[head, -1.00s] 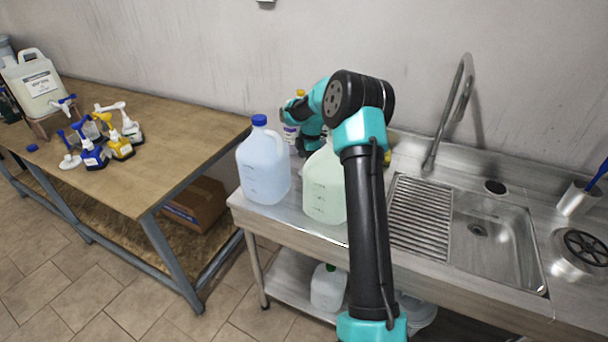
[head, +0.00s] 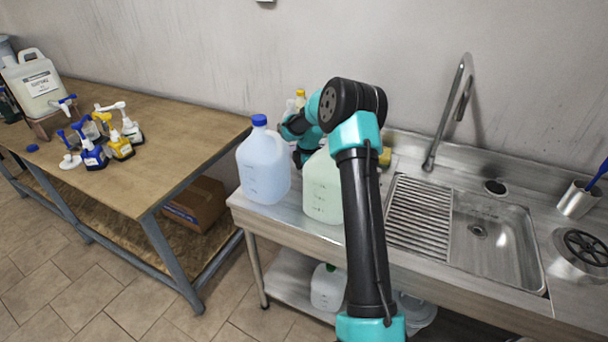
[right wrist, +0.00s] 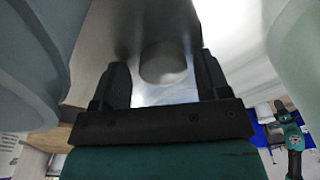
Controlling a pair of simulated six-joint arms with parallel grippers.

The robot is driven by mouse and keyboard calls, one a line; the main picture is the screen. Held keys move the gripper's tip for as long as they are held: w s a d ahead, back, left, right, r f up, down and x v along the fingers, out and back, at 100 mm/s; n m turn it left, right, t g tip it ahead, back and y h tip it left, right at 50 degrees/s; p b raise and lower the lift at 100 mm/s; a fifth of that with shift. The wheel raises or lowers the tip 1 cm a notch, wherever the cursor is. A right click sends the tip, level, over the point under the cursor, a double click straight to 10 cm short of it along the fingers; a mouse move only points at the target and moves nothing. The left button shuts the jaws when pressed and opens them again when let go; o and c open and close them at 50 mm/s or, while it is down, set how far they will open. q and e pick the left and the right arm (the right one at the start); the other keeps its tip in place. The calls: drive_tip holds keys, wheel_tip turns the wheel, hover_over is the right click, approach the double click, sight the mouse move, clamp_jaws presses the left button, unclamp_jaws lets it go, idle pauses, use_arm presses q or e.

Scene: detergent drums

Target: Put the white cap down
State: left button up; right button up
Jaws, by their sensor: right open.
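A pale, round, cap-like disc (right wrist: 163,63), blurred and in shadow, shows between the fingers of my right gripper (right wrist: 161,78) in the right wrist view. It looks like the white cap on the metal surface. The fingers are apart, with a gap visible on each side of the disc. In the head view the cap and the right gripper are hidden behind my arm and the jugs. A bluish jug with a blue cap (head: 263,165) and a pale green jug (head: 322,188) stand on the steel counter, the green jug's top hidden. My left gripper is not in view.
The steel counter (head: 290,215) holds a sink (head: 490,235) and faucet (head: 450,115) to the right. A yellow-capped bottle (head: 300,97) stands behind my wrist, mostly hidden. The wooden table (head: 170,125) at left carries several pump bottles and a loose blue cap (head: 32,148).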

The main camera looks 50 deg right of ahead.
drive_tip(key=c, duration=0.8)
drive_tip(key=shift+r, duration=0.1)
wheel_tip(320, 180, up, 10)
drive_tip(key=shift+f, duration=0.1)
idle(0.6)
